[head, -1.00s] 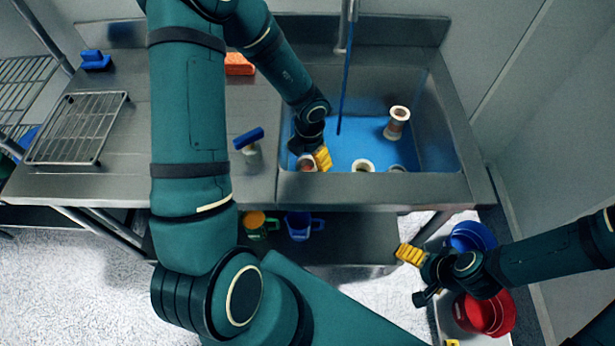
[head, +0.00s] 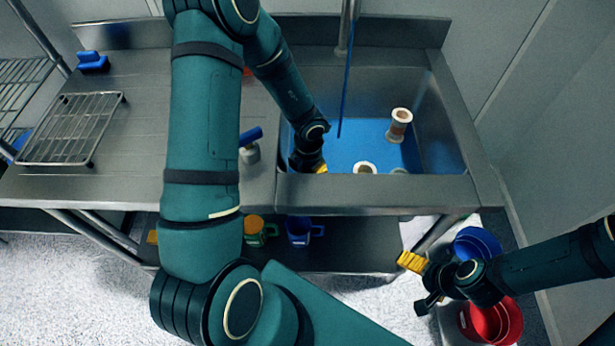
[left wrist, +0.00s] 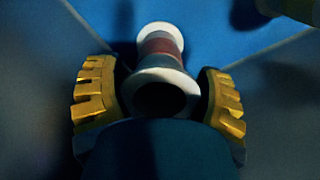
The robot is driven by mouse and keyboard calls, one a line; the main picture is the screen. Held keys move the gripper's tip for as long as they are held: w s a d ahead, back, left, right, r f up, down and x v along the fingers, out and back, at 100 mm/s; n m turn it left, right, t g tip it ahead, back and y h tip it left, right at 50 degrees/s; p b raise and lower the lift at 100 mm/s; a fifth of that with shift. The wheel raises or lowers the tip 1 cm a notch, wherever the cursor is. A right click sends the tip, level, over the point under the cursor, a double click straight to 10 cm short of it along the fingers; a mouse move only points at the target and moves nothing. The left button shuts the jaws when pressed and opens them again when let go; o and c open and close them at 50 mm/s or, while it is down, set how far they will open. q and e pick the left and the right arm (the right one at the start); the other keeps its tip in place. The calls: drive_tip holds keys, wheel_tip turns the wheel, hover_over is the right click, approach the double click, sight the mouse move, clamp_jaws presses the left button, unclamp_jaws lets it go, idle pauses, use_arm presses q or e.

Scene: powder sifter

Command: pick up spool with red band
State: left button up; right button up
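The spool with a red band (left wrist: 161,47) is pale with wide flanges. In the left wrist view it lies between the yellow fingers of my left gripper (left wrist: 160,95), its hollow end toward the camera. The fingers stand apart on either side of the near flange, with narrow dark gaps; firm contact is not visible. In the head view my left gripper (head: 308,166) is low at the left side of the blue-bottomed sink (head: 350,150), and the arm hides this spool. My right gripper (head: 411,262) is outside the sink at the lower right, with one yellow finger clearly visible and no object seen in it.
Another spool (head: 399,125) stands at the sink's right, and a pale one (head: 364,168) is near the front wall (head: 380,188). A blue-handled tool (head: 250,145) stands left of the sink.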

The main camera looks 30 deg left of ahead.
use_arm(q)
drive_tip(key=c, duration=0.5)
wheel_tip(320, 180, up, 10)
drive_tip(key=p, duration=0.4)
drive_tip(key=shift+f+p, duration=0.15)
drive_tip(key=shift+p, duration=0.15)
drive_tip(key=shift+w+a+r+t+p, duration=0.25)
drive_tip(key=shift+w+r+t+p, duration=0.1)
drive_tip(key=shift+r+t+p, duration=0.25)
drive_tip(key=w+a+r+t+h+p, duration=0.25)
drive_tip(key=r+t+p, duration=0.2)
drive_tip(key=r, duration=0.25)
drive_tip(key=w+a+r+t+h+p, duration=0.1)
drive_tip(key=a+r+t+p, duration=0.3)
drive_tip(key=r, duration=0.3)
drive_tip(key=shift+t, duration=0.65)
drive_tip(key=shift+w+d+f+b, duration=0.3)
drive_tip(key=shift+w+d+b, duration=0.55)
drive_tip(key=shift+w, duration=1.4)
drive_tip(key=shift+w+d+f+b, duration=0.5)
drive_tip(key=shift+w+b, duration=0.65)
drive_tip(key=shift+w, duration=1.15)
drive_tip(key=shift+w+d+f+b, duration=0.15)
drive_tip(key=shift+w+d+b, duration=0.75)
drive_tip(key=shift+w, duration=1.35)
